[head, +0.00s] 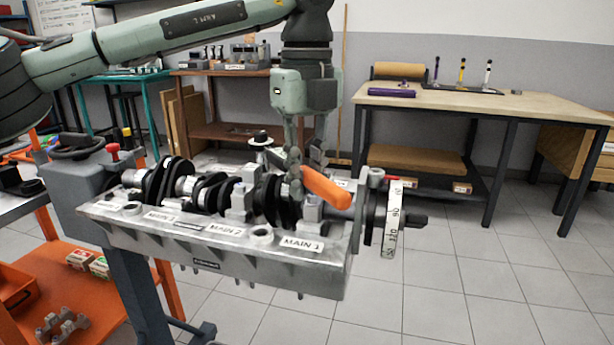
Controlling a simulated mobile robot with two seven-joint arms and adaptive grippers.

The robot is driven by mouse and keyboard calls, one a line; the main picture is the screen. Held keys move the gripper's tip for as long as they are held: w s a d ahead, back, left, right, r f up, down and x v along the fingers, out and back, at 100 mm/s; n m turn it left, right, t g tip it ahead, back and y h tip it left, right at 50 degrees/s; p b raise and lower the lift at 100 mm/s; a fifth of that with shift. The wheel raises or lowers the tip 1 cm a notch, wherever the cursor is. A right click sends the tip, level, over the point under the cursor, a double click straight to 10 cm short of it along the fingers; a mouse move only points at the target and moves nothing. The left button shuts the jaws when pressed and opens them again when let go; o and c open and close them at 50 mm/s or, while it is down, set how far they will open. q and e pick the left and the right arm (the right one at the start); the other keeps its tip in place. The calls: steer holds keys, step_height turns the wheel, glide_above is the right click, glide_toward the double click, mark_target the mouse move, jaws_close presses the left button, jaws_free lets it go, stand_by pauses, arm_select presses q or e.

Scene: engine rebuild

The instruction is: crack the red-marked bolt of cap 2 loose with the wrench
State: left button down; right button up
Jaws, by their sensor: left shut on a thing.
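The engine block (225,240) is held on a stand, with the crankshaft (205,190) lying along its top. No red mark on a bolt of cap 2 can be made out. The wrench's head is hard to make out. My right gripper is not in view.
A numbered wheel (391,220) stands out at the block's right end. A grey stand head with a red knob (113,152) is at the left. An orange cart (85,300) stands below left. A workbench (480,104) is behind right; the floor at right is clear.

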arm_select(q)
steer(key=shift+s+a+m, duration=0.4)
steer(key=shift+a+m, duration=0.1)
steer(key=shift+a, duration=0.05)
steer(key=shift+r+p, duration=0.55)
steer(key=shift+r, duration=0.9)
stand_by(3.2)
steer(key=shift+r+p, duration=0.9)
steer(key=shift+r, duration=0.5)
